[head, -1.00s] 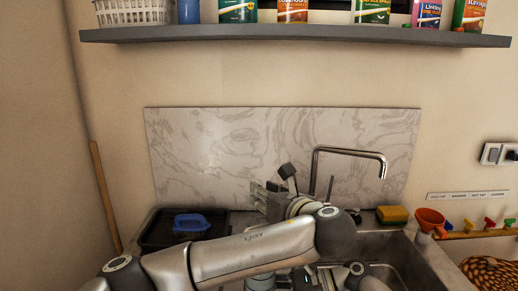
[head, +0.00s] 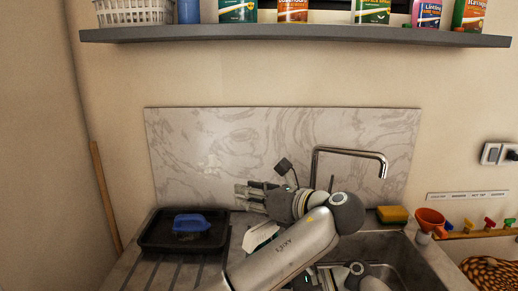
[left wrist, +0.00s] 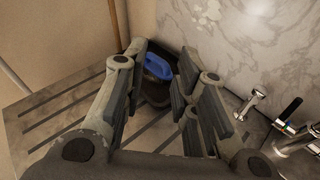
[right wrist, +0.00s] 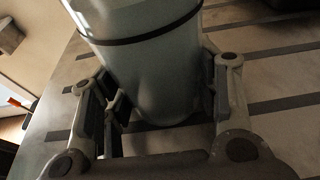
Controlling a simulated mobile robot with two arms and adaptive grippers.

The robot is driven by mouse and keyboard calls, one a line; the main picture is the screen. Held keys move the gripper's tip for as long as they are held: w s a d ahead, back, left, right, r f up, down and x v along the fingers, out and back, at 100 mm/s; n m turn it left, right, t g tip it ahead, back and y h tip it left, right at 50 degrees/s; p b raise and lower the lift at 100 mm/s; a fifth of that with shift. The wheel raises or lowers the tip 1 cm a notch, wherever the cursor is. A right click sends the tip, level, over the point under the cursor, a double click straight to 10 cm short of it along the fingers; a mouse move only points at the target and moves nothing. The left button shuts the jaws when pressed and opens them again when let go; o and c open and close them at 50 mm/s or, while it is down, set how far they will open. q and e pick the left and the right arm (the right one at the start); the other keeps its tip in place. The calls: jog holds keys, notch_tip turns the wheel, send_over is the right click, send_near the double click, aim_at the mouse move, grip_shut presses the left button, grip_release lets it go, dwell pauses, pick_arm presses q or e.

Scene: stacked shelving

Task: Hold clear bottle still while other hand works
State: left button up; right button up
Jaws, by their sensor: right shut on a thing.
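A clear, greyish bottle (right wrist: 155,70) with a dark band fills the upper middle of the right wrist view. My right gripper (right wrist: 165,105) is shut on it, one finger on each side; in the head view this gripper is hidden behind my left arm. A pale shape (head: 262,236) beside that arm may be the bottle; I cannot tell. My left gripper (head: 247,196) is open and empty in front of the marble panel, also seen in the left wrist view (left wrist: 158,72). It points left, above the counter.
A blue-handled item (head: 191,223) sits in a black tray (head: 160,243) on the grooved counter. A shelf (head: 300,37) of bottles hangs above.

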pick_arm(q)
jog(key=shift+s+a+f+n+g+y, duration=0.1)
jog(key=shift+s+a+n+g+y, duration=0.05)
jog(key=shift+a+n+g+y, duration=0.65)
jog(key=shift+d+f, duration=0.1)
jog(key=shift+d, duration=0.2)
